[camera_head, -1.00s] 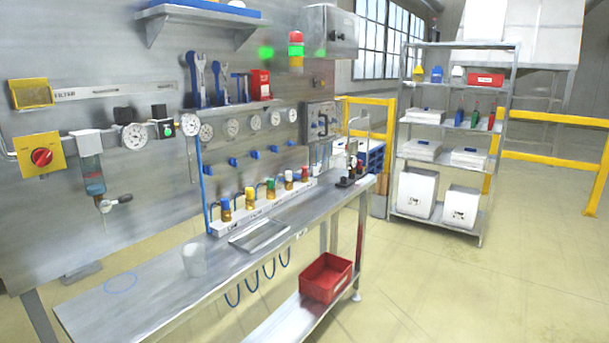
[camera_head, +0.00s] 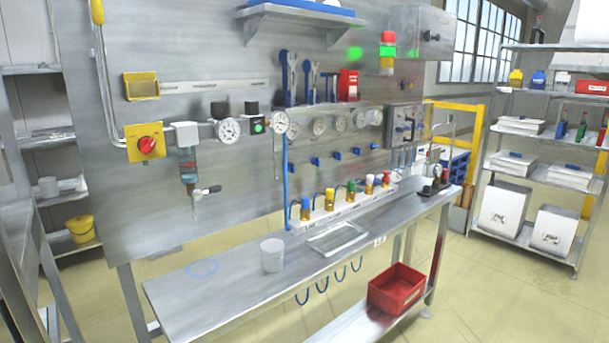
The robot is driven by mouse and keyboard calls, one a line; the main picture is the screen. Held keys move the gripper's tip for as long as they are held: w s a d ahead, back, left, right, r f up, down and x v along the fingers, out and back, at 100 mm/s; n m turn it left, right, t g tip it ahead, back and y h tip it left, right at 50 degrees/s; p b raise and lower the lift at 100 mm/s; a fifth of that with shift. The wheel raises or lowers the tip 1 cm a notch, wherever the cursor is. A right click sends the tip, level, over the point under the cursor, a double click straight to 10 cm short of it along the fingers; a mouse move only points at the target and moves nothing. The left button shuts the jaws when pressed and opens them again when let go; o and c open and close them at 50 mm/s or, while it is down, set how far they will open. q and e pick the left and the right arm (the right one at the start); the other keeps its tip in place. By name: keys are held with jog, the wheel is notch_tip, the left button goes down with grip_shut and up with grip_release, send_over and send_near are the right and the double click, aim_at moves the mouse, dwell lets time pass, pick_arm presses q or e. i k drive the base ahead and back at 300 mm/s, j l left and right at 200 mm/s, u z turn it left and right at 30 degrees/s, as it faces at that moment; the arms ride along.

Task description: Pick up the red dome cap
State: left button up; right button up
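A row of small brass fittings with coloured caps stands on a white strip (camera_head: 345,208) at the back of the steel bench (camera_head: 215,300). The red dome cap (camera_head: 386,176) is on the fitting at the right end of the row, upright. To its left are a white cap (camera_head: 369,178), a green cap (camera_head: 351,186), a yellow cap (camera_head: 329,193) and a blue cap (camera_head: 305,203). Neither of my grippers is in view.
A white cup (camera_head: 272,255) and a shallow clear tray (camera_head: 338,237) sit on the bench. A red bin (camera_head: 396,288) is on the lower shelf. A steel panel with gauges rises behind. Open floor lies at the right; shelving stands at both sides.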

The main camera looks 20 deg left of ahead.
aim_at(386, 178)
jog(key=i+l+u, duration=0.2)
jog(key=u, duration=0.2)
jog(key=i+l+u, duration=0.6)
jog(key=l+u, duration=0.25)
jog(key=i+l+u, duration=0.15)
jog(key=l+u, duration=0.25)
